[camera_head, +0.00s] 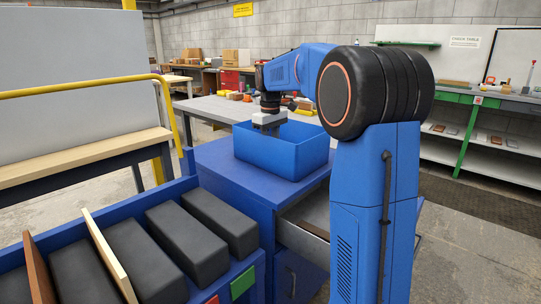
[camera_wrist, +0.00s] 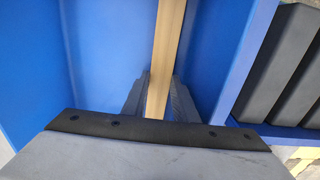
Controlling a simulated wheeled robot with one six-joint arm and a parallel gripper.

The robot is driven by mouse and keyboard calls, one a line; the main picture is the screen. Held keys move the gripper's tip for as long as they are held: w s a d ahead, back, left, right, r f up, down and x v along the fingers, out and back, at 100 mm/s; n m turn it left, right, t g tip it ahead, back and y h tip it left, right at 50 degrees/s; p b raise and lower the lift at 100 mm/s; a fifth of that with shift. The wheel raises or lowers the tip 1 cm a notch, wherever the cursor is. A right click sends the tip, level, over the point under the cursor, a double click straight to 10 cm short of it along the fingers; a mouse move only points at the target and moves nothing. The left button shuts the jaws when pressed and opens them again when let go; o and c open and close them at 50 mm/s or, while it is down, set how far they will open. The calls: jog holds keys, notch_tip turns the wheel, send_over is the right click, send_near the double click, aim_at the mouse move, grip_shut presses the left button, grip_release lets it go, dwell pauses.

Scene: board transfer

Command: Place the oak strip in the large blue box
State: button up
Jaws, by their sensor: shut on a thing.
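The oak strip (camera_wrist: 167,45) is a long light-brown board seen in the wrist view. My gripper (camera_wrist: 158,95) is shut on it, with one grey finger on each side. In the head view, my gripper (camera_head: 269,122) points down over the large blue box (camera_head: 285,158), near its back left part. The fingers and the held strip are hidden there behind the box wall. The wrist view shows blue walls around the strip; I cannot tell whether the strip touches the box floor.
The box stands on a blue cabinet (camera_head: 225,170) with an open drawer (camera_head: 305,235). At the lower left, a blue rack holds black blocks (camera_head: 218,222), a pale board (camera_head: 110,255) and a dark brown board (camera_head: 36,270). A yellow rail (camera_head: 85,88) runs at the left.

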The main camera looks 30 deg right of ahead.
jog(key=shift+f, duration=0.4)
jog(key=shift+f, duration=0.1)
jog(key=o, duration=0.8)
notch_tip(320, 180, up, 12)
jog(key=shift+r, duration=0.1)
jog(key=shift+s, duration=0.1)
dwell(0.3)
